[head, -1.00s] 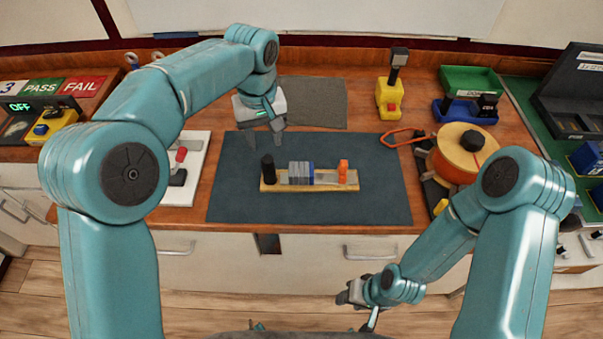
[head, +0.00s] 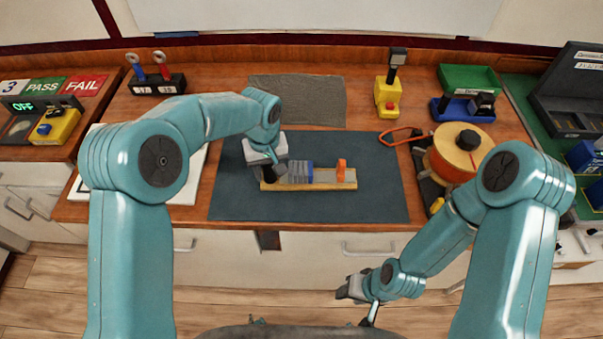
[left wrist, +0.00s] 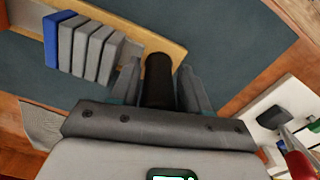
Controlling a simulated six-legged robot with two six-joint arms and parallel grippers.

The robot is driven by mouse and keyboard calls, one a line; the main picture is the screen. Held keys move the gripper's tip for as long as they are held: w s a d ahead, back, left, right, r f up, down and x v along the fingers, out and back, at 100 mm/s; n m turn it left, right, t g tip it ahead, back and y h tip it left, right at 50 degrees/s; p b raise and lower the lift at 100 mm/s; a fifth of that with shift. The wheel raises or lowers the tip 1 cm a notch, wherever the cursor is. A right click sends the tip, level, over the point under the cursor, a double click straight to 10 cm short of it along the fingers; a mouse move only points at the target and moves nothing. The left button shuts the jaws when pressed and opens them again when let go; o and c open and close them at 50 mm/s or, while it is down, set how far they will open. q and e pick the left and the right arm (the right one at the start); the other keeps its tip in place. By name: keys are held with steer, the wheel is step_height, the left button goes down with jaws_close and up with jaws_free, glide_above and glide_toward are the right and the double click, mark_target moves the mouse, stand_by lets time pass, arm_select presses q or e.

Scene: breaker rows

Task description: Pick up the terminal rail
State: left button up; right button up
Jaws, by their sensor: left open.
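The terminal rail (head: 310,186) lies on the dark mat in the head view. It is a wooden strip with a black upright post (head: 269,174) at its left end, several grey blocks (head: 298,172), a blue block (head: 310,172) and an orange piece (head: 341,170). My left gripper (head: 268,168) is over the post. In the left wrist view, its open fingers stand on either side of the black post (left wrist: 158,78), with the grey blocks (left wrist: 95,50) beside them. Finger contact cannot be told. My right gripper (head: 352,288) hangs in front of the bench, and its jaw opening is unclear.
The dark mat (head: 380,205) has free room around the rail. An orange spool (head: 455,155) stands to its right, a yellow block with a dark top (head: 388,95) behind. A white board (head: 185,185) lies to the left. A screwdriver stand (head: 157,85) is at back left.

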arm_select(q)
steer(key=shift+w, duration=0.1)
steer(key=shift+c, duration=1.2)
steer(key=shift+f, duration=0.1)
jaws_close()
steer(key=shift+w+r, duration=0.1)
steer(key=shift+r, duration=0.1)
steer(key=shift+r, duration=0.25)
step_height(320, 180, up, 19)
steer(key=shift+r+b, duration=0.2)
steer(key=shift+b, duration=0.2)
steer(key=shift+f, duration=0.1)
steer(key=shift+f+b, duration=6.2)
steer(key=shift+f, duration=3.65)
